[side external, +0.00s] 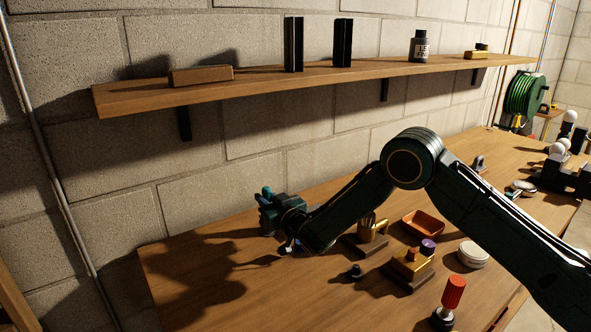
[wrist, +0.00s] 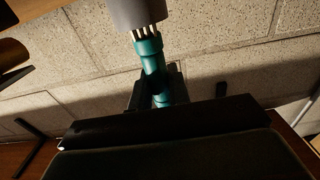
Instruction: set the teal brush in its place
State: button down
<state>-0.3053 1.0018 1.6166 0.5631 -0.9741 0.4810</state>
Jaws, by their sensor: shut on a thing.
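The teal brush (wrist: 152,62) is between the dark fingers of my gripper (wrist: 156,88) in the wrist view. Pale strips like bristles show at its upper end, beside a grey rounded piece (wrist: 138,14); I cannot tell whether that piece is part of the brush. My gripper (side external: 279,211) is shut on the brush, in front of the block wall and above the left part of the bench in the side view. There the teal shapes at the gripper are small and dark, so the brush's outline is unclear. I cannot tell which spot is the brush's place.
A wooden shelf (side external: 136,99) on the wall holds a brown block (side external: 201,76), two dark uprights, a bottle (side external: 419,47) and a yellow item. The bench (side external: 190,262) bears an orange tray (side external: 423,223), a white round tin (side external: 473,255) and a red-topped item (side external: 453,292). Its left end is clear.

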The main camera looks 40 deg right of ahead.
jog(key=c, duration=1.3)
grip_release()
jog(key=shift+o, duration=0.2)
jog(key=shift+s, duration=0.1)
jog(key=s, duration=1.3)
jog(key=shift+s, duration=0.3)
